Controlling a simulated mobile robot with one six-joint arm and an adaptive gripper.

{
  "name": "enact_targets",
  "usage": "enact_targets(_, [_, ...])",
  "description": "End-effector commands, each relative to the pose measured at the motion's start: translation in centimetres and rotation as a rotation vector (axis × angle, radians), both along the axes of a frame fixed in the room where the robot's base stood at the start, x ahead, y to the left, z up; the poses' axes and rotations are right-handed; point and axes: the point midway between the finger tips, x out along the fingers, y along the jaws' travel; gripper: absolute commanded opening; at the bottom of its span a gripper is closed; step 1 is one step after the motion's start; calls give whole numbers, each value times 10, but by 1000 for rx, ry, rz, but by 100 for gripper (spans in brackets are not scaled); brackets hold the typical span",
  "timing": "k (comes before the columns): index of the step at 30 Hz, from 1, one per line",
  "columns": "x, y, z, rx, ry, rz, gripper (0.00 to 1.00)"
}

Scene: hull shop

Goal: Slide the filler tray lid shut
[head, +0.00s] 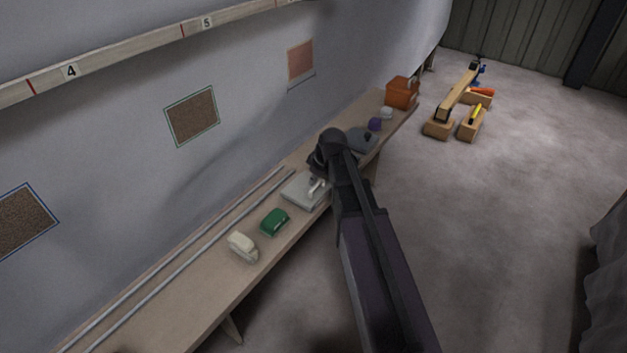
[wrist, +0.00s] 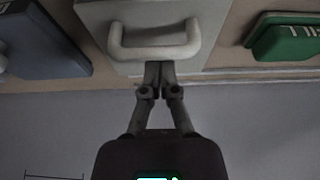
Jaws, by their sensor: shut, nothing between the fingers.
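A pale grey flat tray lid (head: 301,191) with a whitish U-shaped handle (head: 317,187) lies on the bench; I take it for the filler tray's lid. In the wrist view the lid (wrist: 97,12) fills the top middle, with its handle (wrist: 153,51) facing my gripper. My gripper (wrist: 160,66) is shut and empty, its fingertips right by the handle's bar. I cannot tell whether they touch it. In the head view my wrist hides the fingers and part of the tray. How far the lid stands open cannot be made out.
A green lettered box (head: 274,221) and a cream object (head: 242,246) stand on the narrow bench (head: 190,310) before the tray. A blue-grey case (head: 360,139), a purple item (head: 375,124) and an orange box (head: 402,92) stand beyond. Rails (head: 190,250) run along the wall side.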

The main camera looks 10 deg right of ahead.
Motion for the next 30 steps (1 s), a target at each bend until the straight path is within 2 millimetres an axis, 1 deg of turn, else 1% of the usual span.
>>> enact_targets(9, [22,22,9,3,-4,-1,0])
enact_targets(12, [16,19,21,3,-4,-3,0])
enact_targets(30, [2,6,72,5,-4,-4,0])
